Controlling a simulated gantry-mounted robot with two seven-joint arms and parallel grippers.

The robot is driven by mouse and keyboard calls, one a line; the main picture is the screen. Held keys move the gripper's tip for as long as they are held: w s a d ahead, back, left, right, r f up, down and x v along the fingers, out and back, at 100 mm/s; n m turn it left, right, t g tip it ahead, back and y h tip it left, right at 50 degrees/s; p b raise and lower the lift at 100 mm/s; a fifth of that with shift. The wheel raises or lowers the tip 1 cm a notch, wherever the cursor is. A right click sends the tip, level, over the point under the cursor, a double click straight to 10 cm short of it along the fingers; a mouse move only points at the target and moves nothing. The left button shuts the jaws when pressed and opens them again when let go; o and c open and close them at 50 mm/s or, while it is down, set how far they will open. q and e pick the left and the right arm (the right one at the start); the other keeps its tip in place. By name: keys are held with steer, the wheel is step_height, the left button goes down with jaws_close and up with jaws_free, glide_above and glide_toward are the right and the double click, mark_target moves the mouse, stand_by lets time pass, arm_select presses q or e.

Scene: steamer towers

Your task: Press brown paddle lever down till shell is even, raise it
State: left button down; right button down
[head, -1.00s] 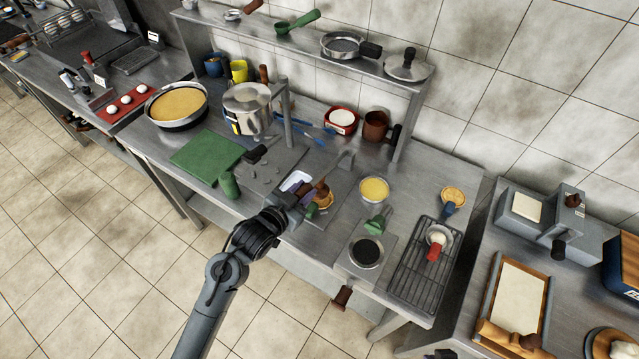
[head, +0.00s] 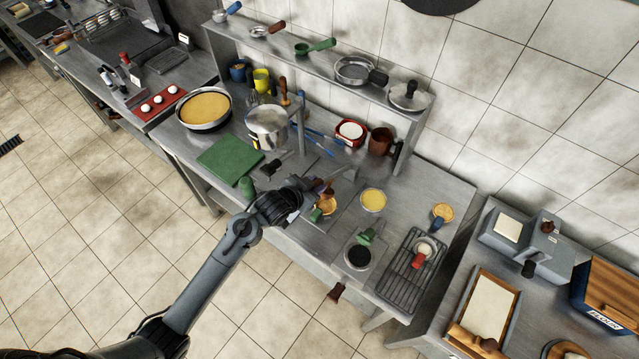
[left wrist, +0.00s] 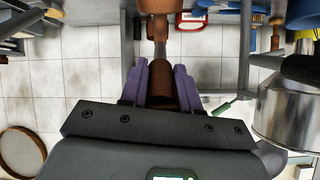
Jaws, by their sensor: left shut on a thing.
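My left gripper (head: 318,184) reaches in over the press station at the table's front edge. In the left wrist view, its purple fingers (left wrist: 160,82) are shut around a brown cylindrical handle (left wrist: 162,97), the paddle lever's grip. A metal piece and another brown part (left wrist: 154,8) show beyond it. The golden tart shell (head: 327,206) sits just below and right of the gripper in the head view, partly covered. A green-handled tool (head: 317,214) overlaps its near side. Whether the shell is even cannot be told. My right gripper is not in view.
A yellow-filled bowl (head: 373,200), a round burner (head: 358,257) and a wire rack (head: 409,272) stand to the right. A steel pot (head: 267,125) and a green board (head: 231,157) are to the left. A raised shelf (head: 330,75) runs behind.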

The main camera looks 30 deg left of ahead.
arm_select(q)
steer(key=shift+r, duration=0.15)
steer(key=c, duration=0.8)
jaws_free()
steer(key=shift+w, duration=0.1)
steer(key=shift+s+r, duration=0.1)
steer(key=shift+s, duration=0.1)
steer(key=v, duration=1)
steer(key=shift+s+r, duration=0.1)
steer(key=shift+s, duration=0.15)
